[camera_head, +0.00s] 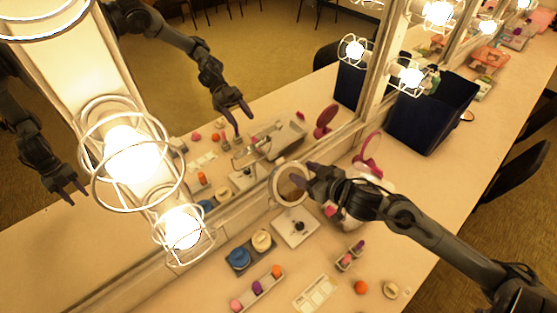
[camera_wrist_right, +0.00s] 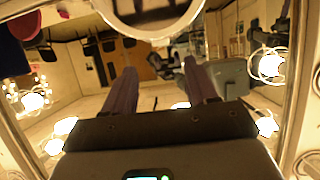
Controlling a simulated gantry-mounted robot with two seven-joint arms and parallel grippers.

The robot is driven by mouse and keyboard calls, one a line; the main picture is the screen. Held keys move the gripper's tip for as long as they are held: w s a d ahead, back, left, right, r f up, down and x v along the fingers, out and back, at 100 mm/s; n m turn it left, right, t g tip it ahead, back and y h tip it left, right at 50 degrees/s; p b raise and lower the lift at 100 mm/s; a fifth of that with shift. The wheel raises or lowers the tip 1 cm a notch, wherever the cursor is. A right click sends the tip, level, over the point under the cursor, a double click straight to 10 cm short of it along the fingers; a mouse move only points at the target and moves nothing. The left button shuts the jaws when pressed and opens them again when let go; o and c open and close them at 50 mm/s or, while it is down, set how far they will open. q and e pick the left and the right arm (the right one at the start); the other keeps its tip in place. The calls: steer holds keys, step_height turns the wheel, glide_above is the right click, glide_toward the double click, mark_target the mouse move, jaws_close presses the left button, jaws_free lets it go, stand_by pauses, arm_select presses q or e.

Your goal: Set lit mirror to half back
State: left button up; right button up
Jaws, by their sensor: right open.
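The round mirror (camera_head: 290,185) with a pale ring rim stands on a white base (camera_head: 295,227) at the counter's middle, close to the wall mirror. Its face looks roughly upright; its exact tilt is hard to tell. My right gripper (camera_head: 312,180) is at the rim's right side, with no clear grip on it. In the right wrist view my gripper (camera_wrist_right: 165,85) has its two fingers apart with nothing between them, and the round mirror's rim (camera_wrist_right: 150,32) shows beyond them at the top. Contact cannot be told. My left arm shows only as a reflection.
A wall mirror (camera_head: 270,65) with lit caged bulbs (camera_head: 183,227) borders the counter. A blue tray with jars (camera_head: 250,250), a strip of coloured items (camera_head: 257,288), a white palette (camera_head: 315,293) and an orange item (camera_head: 361,288) lie in front. A pink-rimmed mirror (camera_head: 372,146) and dark bin (camera_head: 432,110) stand behind.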

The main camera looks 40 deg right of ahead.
mark_target(280, 161)
steer(key=x, duration=1)
steer(key=shift+w+a+r+p, duration=0.1)
steer(key=shift+w+p, duration=0.15)
steer(key=shift+p, duration=0.1)
jaws_close()
